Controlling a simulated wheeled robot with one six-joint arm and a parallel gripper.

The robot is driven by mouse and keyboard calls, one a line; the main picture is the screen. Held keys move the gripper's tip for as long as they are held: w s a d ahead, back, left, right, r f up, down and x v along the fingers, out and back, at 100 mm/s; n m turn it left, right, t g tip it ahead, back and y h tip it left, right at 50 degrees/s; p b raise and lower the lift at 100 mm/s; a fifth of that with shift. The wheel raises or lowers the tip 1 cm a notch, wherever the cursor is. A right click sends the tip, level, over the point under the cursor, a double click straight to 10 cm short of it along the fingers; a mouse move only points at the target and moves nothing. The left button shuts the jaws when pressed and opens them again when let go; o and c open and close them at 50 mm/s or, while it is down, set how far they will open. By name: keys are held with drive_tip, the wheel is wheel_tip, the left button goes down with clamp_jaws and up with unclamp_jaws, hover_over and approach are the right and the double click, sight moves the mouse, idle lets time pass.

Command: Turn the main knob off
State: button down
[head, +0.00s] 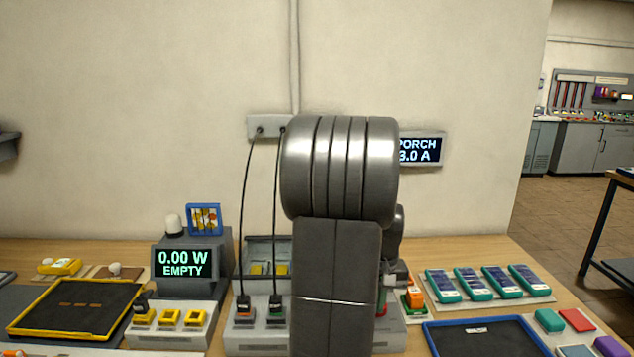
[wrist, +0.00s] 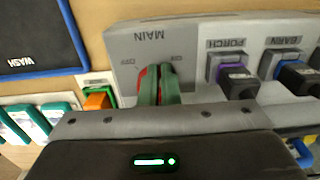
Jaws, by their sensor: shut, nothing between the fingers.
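The main switch panel (wrist: 125,45) shows in the wrist view, with its MAIN lettering upside down. Small marks stand at either side of the lettering; the left one seems to read OFF. I cannot tell whether the fingers touch the knob.
Beside the knob are the PORCH socket (wrist: 228,68) and the BARN socket (wrist: 283,65), both with plugs. The display (head: 185,264) reads 0.00 W EMPTY. The wall sign (head: 421,149) reads PORCH 3.0 A. Several teal packs (head: 474,284) and a blue-rimmed tray (head: 480,322) lie to the right.

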drive_tip(key=shift+d+r, duration=0.1)
drive_tip(key=shift+d, duration=0.2)
drive_tip(key=shift+d+p, duration=0.5)
drive_tip(key=shift+p, duration=0.05)
drive_tip(key=shift+w+d+p, duration=0.15)
drive_tip(key=shift+d+p, duration=0.15)
drive_tip(key=shift+d, duration=0.15)
drive_tip(key=shift+s+d, duration=0.15)
drive_tip(key=shift+s, duration=0.2)
wheel_tip(320, 180, up, 6)
drive_tip(key=p, duration=0.4)
drive_tip(key=shift+p, duration=0.4)
